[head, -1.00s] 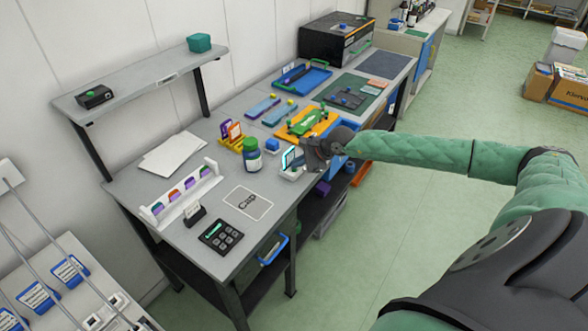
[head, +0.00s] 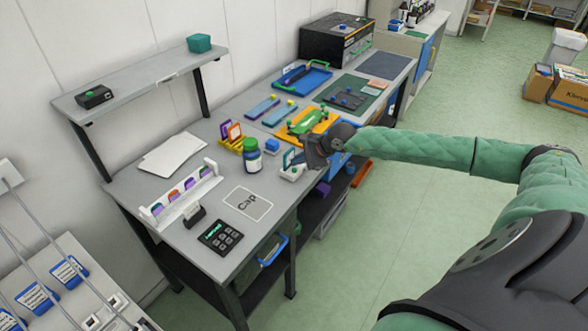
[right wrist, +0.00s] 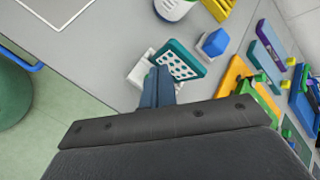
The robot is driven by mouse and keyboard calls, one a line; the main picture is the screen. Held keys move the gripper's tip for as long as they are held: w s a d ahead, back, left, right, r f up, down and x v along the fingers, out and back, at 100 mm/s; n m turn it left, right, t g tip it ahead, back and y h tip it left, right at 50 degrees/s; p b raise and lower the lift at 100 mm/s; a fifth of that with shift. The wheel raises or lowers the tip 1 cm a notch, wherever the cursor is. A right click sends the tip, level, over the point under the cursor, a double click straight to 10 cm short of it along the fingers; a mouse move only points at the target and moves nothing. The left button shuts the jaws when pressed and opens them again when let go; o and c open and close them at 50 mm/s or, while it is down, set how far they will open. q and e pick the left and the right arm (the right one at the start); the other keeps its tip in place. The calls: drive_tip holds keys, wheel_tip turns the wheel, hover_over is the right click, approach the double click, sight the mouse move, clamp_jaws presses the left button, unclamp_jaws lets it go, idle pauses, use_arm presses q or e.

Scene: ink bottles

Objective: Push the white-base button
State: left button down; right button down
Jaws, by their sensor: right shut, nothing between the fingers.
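A small white base (head: 291,174) stands near the front edge of the workbench. It has a teal-framed upright plate, which shows in the right wrist view as a dotted panel (right wrist: 181,60) beside the white base (right wrist: 140,76). A small green spot shows on the base in the head view. My right gripper (head: 308,163) is shut and empty, just right of the base; in the right wrist view its fingertips (right wrist: 157,76) overlap the base and hide part of it. I cannot tell whether they touch it. My left gripper is not in view.
An orange tray (head: 303,131) is behind.

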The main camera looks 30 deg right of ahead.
sight(298, 172)
drive_tip(key=shift+r, duration=0.2)
wheel_tip(298, 172, up, 6)
drive_tip(key=shift+f+p, duration=0.1)
drive_tip(key=shift+p, duration=0.3)
idle(0.4)
idle(0.4)
